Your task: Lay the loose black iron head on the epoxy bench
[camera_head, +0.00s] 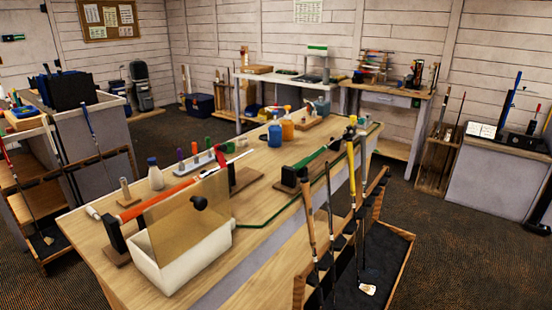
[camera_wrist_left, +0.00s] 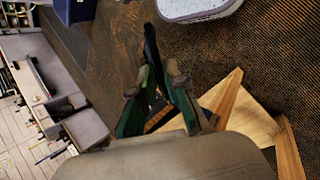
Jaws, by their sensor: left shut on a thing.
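My left gripper (camera_wrist_left: 154,95) shows in the left wrist view, with green-and-grey fingers shut on a slim black piece, which looks like the black iron head (camera_wrist_left: 151,48). The piece sticks out past the fingertips, over the carpet; its lower part is hidden between the fingers. Neither gripper shows in the head view. Several benches stand there: a large wooden bench (camera_head: 130,268) in the middle, a pale-topped bench (camera_head: 262,77) at the back, and a wooden bench (camera_head: 415,101) at back right. I cannot tell which is the epoxy bench.
The middle bench carries a white bin (camera_head: 185,262), bottles and clamped clubs. A club rack (camera_head: 390,270) stands at its right front. A grey cabinet (camera_head: 490,190) is at the right. Dark carpet lies open between them. The wrist view shows a wooden box (camera_wrist_left: 235,110) near the gripper.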

